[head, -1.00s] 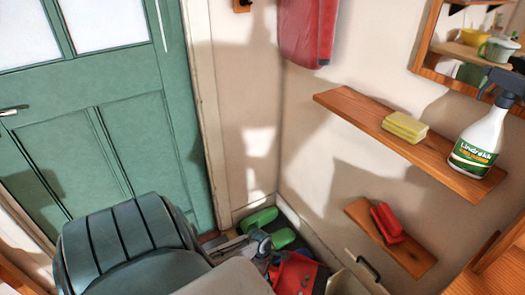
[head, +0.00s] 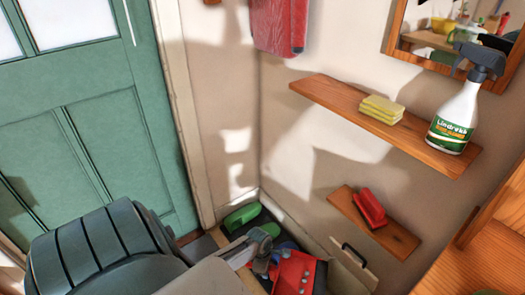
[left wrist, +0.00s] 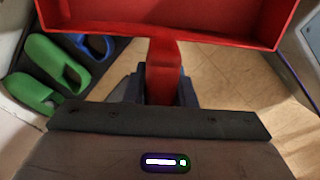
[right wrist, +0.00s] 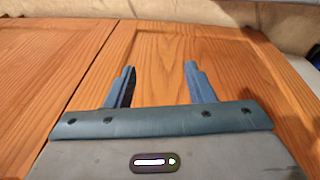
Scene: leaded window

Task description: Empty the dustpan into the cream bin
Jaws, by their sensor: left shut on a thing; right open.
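The red dustpan (head: 290,270) is low in the head view, with a few small grey lumps showing on it. My left gripper (head: 265,258) is shut on its handle. A cream box-like thing with a dark handle, apparently the cream bin (head: 345,277), stands just right of the dustpan and is cut off by the lower edge. My right gripper (right wrist: 160,82) is open and empty above a wooden surface (right wrist: 155,55).
Green clogs (head: 242,217) lie in the corner, with blue footwear (left wrist: 97,45) beside them. A shelf (head: 335,104) holds a yellow sponge (head: 382,109) and a spray bottle (head: 455,120). A lower shelf (head: 392,236) holds a red brush-like thing (head: 370,208). A green door (head: 90,120) is at left.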

